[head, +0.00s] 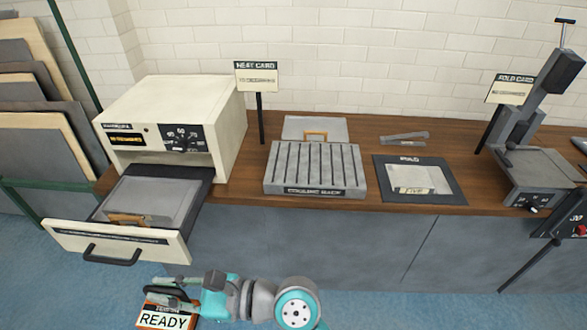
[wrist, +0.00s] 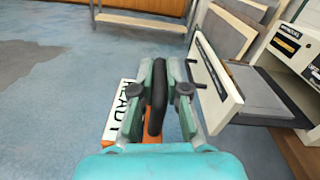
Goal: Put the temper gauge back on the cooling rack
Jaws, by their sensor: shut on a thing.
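The temper gauge (head: 163,319) is an orange block with a white face reading READY and a black handle, low at the left in the head view. My gripper (head: 166,283) is shut on its black handle and holds it in front of the counter, below the open drawer. In the wrist view, the handle of the gauge (wrist: 156,100) stands between the fingers of my gripper (wrist: 165,85); the fingers and wrist hide part of its body. The grey slotted cooling rack (head: 313,168) sits on the wooden counter, right of and beyond my gripper. Its slots look empty.
A cream heater (head: 175,110) has its drawer (head: 120,243) pulled out over the floor, with a wooden-handled plate inside. Another handled plate (head: 315,128) lies behind the rack. A HEAT CARD sign (head: 257,76) stands left of it, and a dark-framed mat (head: 420,180) lies right.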

